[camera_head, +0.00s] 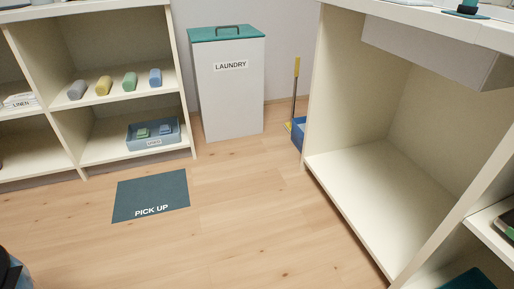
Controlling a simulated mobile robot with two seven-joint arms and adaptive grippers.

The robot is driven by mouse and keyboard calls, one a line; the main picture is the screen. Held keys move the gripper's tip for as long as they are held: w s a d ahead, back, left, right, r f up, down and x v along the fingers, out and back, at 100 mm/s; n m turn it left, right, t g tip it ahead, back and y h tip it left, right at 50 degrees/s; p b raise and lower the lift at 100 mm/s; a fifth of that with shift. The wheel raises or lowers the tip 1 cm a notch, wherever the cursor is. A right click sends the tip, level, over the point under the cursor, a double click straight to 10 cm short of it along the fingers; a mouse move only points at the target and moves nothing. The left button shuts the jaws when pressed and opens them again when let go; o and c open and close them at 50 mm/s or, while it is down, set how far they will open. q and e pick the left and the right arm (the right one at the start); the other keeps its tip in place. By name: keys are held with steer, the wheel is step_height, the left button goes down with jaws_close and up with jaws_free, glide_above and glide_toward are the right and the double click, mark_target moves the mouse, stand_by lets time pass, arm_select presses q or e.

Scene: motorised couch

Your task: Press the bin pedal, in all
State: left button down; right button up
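A tall white bin (229,95) labelled LAUNDRY stands upright against the back wall. Its teal lid (226,33) with a dark handle is closed. I cannot make out a pedal at the base of this bin. Neither of my grippers can be made out in the head view. A dark rounded shape (12,272) shows at the lower left edge; I cannot tell what it is.
A cream shelf (136,107) on the left holds coloured rolls and a blue-grey basket (153,134). An open cream cabinet (372,183) stands right. A yellow-handled tool (295,82) and blue container (298,133) sit beside it. A PICK UP mat (151,195) lies on clear floor.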

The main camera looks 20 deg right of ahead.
stand_by(0.8)
arm_select(q)
steer(key=shift+f+b, duration=0.3)
steer(key=shift+f, duration=0.15)
steer(key=shift+s+f+b, duration=0.15)
steer(key=shift+f+b, duration=0.95)
steer(key=shift+f, duration=0.15)
stand_by(0.8)
steer(key=shift+d+f, duration=0.15)
steer(key=shift+f, duration=0.45)
stand_by(0.4)
steer(key=shift+r, duration=0.15)
steer(key=r+p, duration=0.3)
steer(key=shift+a+r, duration=0.3)
steer(key=shift+r+p, duration=0.4)
steer(key=shift+p, duration=0.15)
